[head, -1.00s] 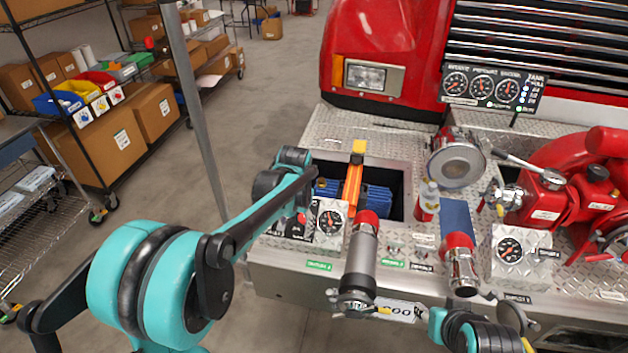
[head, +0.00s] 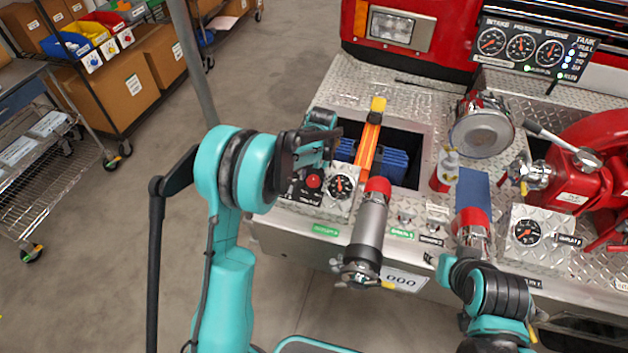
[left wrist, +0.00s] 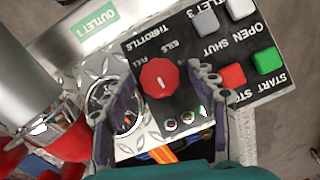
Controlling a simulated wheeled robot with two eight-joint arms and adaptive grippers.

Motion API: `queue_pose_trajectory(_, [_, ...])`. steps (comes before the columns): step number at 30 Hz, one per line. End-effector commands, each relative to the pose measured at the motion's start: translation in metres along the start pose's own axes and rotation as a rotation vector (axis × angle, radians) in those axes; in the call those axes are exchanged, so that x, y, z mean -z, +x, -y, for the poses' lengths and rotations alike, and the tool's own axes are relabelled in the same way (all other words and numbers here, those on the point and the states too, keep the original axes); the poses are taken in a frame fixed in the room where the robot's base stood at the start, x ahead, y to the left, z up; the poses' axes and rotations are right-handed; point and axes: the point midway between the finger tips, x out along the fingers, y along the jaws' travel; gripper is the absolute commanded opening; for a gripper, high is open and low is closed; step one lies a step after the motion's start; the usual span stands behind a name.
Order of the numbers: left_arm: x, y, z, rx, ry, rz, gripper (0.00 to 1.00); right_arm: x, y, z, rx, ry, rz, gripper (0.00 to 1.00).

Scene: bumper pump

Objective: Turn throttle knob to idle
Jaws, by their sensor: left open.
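The red throttle knob (left wrist: 160,80) sits on a black panel (left wrist: 190,55) with upside-down THROTTLE, IDLE and FULL labels. A short white mark shows on its face; I cannot tell exactly which label it points to. The knob also shows in the head view (head: 313,181), low on the panel at the left of the bumper. My left gripper (left wrist: 153,92) is open over the panel, its fingers on either side of the knob, with visible gaps. In the head view the left gripper (head: 314,158) is just above the panel. My right gripper (head: 438,261) is partly visible; its jaws are unclear.
Start, stop, open and shut buttons (left wrist: 232,75) lie beside the right finger. A round gauge (head: 341,186) is right of the knob. A grey nozzle with a red tip (head: 370,225) stands further right. An orange-handled tool (head: 368,145) lies in the open bin behind.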

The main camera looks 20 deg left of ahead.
Motion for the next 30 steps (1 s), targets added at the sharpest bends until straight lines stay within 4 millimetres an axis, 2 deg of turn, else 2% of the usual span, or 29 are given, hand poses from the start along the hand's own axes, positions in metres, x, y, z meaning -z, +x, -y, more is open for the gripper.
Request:
queue_pose_trajectory(8, [0.0000,0.0018,0.0002,0.000,0.000,0.000,0.58,0.0000,0.0001,0.0000,0.000,0.000,0.000,0.40])
queue_pose_trajectory(14, [0.0000,0.0017,0.0002,0.000,0.000,0.000,0.08,0.0000,0.0001,0.0000,0.000,0.000,0.000,0.40])
queue_pose_trajectory(23, [-0.0001,0.0018,0.0002,-0.010,-0.015,-0.001,0.08,-0.0002,0.0003,0.0000,0.000,0.000,0.000,0.40])
queue_pose_trajectory(30, [-0.0005,0.0021,0.0016,-0.061,-0.104,-0.005,0.08,-0.0008,0.0013,0.0000,0.000,0.000,0.000,0.40])
